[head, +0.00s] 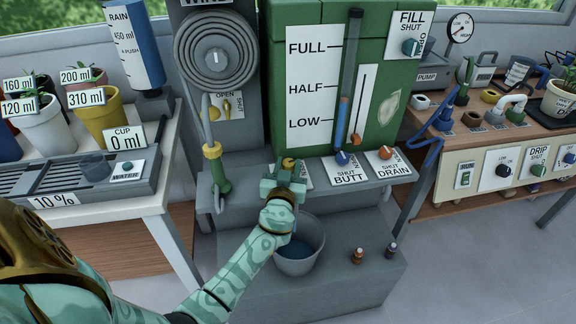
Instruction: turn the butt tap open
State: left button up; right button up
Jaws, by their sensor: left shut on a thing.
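The blue knob (342,157) stands above a card reading SHUT and BUTT (348,175), on the grey ledge below the green tank (300,20). My left gripper (286,177) is left of it, at the ledge's front, apart from the blue knob. It is shut on a yellow knob (288,162), and its fingers hide most of that knob and part of the card beside it. A grey bucket (299,262) with bluish water is below the gripper. My right gripper is not in view.
An orange knob (386,152) marked SHUT DRAIN is at the right of the ledge. A hose nozzle (214,160) hangs left of the gripper. A plant bench (70,190) is at the left.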

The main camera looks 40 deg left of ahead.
pick_arm(q)
jog(key=shift+s+a+f+m+t+h+b, duration=0.1)
jog(key=shift+a+f+m+t+h+b, duration=0.1)
jog(key=shift+m+t+h+b, duration=0.35)
jog(key=h, duration=0.1)
jog(key=m+h, duration=0.1)
jog(key=shift+r+m+t+h, duration=0.15)
jog(key=shift+m+t+h, duration=0.1)
jog(key=shift+h, duration=0.4)
jog(key=o, duration=1)
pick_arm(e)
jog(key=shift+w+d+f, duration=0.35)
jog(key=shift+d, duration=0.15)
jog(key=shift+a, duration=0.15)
